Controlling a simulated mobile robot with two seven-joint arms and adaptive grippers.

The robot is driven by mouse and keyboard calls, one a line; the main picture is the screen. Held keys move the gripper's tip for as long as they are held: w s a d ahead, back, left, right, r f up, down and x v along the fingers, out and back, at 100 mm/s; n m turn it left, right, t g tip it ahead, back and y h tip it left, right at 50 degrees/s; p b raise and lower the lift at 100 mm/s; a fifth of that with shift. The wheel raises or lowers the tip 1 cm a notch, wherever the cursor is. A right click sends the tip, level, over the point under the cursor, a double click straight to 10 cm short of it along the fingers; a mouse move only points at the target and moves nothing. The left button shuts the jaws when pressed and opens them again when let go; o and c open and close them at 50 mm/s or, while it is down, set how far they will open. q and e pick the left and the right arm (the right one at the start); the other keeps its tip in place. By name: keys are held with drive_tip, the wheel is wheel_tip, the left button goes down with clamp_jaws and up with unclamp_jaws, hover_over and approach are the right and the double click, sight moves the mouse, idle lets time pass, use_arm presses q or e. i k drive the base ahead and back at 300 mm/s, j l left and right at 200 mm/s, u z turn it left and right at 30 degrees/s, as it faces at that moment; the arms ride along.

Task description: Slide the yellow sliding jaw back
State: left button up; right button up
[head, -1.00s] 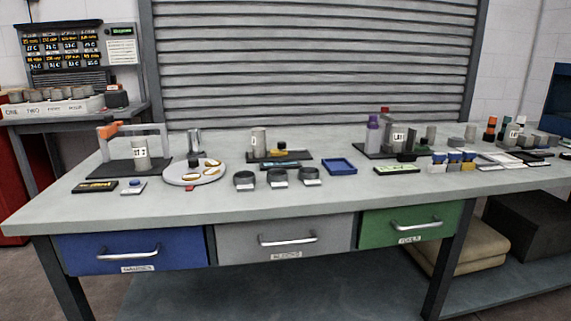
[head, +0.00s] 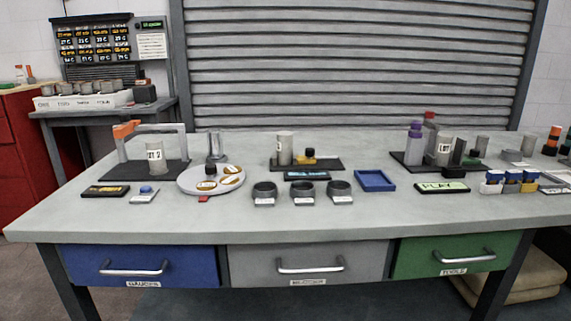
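A small yellow block with a black knob on top (head: 304,160), which looks like the yellow sliding jaw, sits on a dark base plate (head: 330,165) at the back middle of the workbench. A grey upright cylinder (head: 285,149) stands on the same plate just left of the yellow block. A small gap seems to lie between them, but the contact is too small to tell. A dark display with blue text (head: 307,175) lies in front of the plate. Neither of my grippers is in the head view.
Three dark round cups (head: 302,189) stand in front of the plate. A round white tray (head: 211,187) is to the left and a blue tray (head: 375,180) to the right. A gantry fixture (head: 150,130) stands at the left. The bench's front strip (head: 300,222) is clear.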

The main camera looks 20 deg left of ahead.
sight(309, 158)
drive_tip(key=i+l+u, duration=0.1)
drive_tip(key=i+u, duration=0.3)
drive_tip(key=i+l+u, duration=0.35)
drive_tip(key=i, duration=0.25)
